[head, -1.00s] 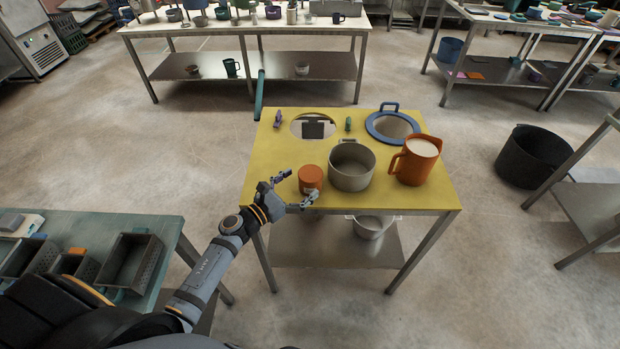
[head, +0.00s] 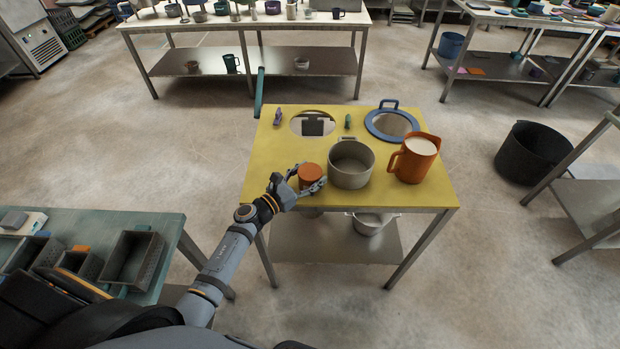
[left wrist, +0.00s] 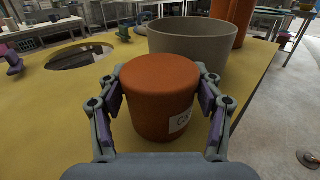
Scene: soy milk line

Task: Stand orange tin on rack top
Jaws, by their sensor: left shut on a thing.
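The orange tin (head: 311,177) stands upright on the yellow rack top (head: 408,198), near its front left edge. In the left wrist view the tin (left wrist: 160,95) shows a plain orange lid and part of a white label low on its right side. My left gripper (head: 308,184) is shut on the tin, with one finger on each side of it in the left wrist view (left wrist: 160,103). The tin's base appears to be on or very close to the yellow surface. My right gripper is not in view.
A grey pot (head: 351,165) stands just right of the tin, and an orange jug (head: 414,160) with pale liquid stands beyond it. A metal pot (head: 368,222) sits on the lower shelf.

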